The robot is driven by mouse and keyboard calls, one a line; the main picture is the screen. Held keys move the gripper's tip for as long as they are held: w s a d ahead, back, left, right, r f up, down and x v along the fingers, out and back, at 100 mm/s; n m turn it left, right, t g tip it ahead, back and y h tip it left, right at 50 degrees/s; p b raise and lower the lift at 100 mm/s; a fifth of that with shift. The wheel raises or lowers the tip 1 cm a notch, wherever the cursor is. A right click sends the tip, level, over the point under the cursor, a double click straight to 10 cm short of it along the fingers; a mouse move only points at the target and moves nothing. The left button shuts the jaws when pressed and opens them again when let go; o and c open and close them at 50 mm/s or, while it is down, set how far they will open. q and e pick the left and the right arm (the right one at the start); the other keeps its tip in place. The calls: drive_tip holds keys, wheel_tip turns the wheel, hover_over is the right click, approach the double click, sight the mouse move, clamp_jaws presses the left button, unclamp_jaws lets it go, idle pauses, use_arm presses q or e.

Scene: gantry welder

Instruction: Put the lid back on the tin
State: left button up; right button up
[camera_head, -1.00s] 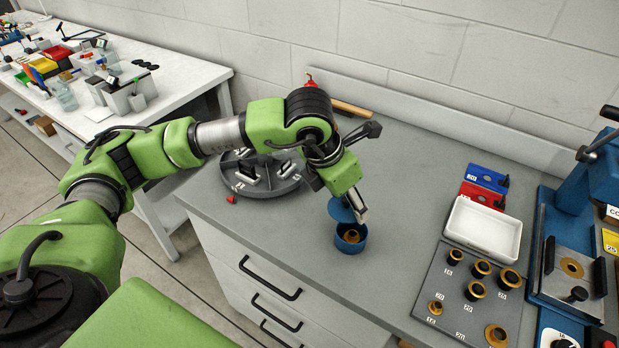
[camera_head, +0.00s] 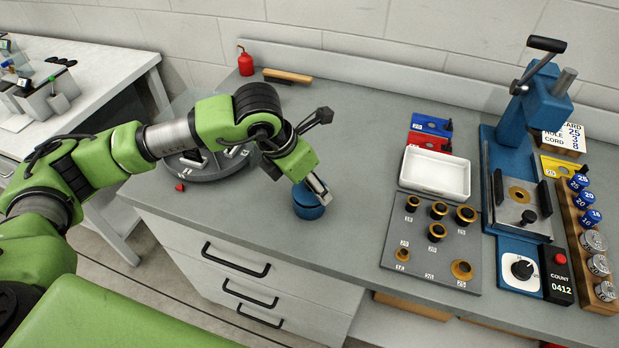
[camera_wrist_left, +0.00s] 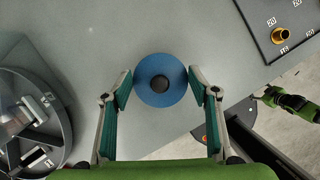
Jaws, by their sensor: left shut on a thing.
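My left gripper (camera_head: 312,187) is shut on the round blue lid (camera_wrist_left: 146,91), one finger on each side of it in the left wrist view. The lid has a dark knob in its middle. In the head view the lid (camera_head: 301,193) is directly over the blue tin (camera_head: 309,212), which stands on the grey bench near its front edge. I cannot tell whether the lid rests fully on the rim. The tin's inside is hidden. A small green and black arm end, apparently my right gripper (camera_wrist_left: 264,98), shows over the floor; its jaws are unclear.
A grey round tray (camera_head: 205,168) stands left of the tin. On the right are a board of brass bushings (camera_head: 413,238), a white tray (camera_head: 437,174) and a blue press (camera_head: 520,190). The bench between tin and board is clear.

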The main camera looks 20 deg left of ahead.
use_arm(q)
drive_tip(key=shift+f, duration=0.1)
use_arm(e)
drive_tip(key=shift+a, duration=0.4)
drive_tip(key=shift+d+f, duration=0.1)
drive_tip(key=shift+d, duration=0.25)
use_arm(q)
drive_tip(key=shift+b, duration=0.4)
use_arm(e)
drive_tip(key=shift+d+f, duration=0.15)
drive_tip(key=shift+f, duration=0.2)
use_arm(q)
drive_tip(key=shift+f+b, duration=0.65)
drive_tip(key=shift+b, duration=0.15)
use_arm(e)
drive_tip(key=shift+a+f, duration=0.2)
drive_tip(key=shift+f, duration=0.6)
use_arm(q)
drive_tip(key=o, duration=1)
drive_tip(key=shift+r, duration=0.1)
use_arm(e)
drive_tip(key=shift+s+d, duration=0.1)
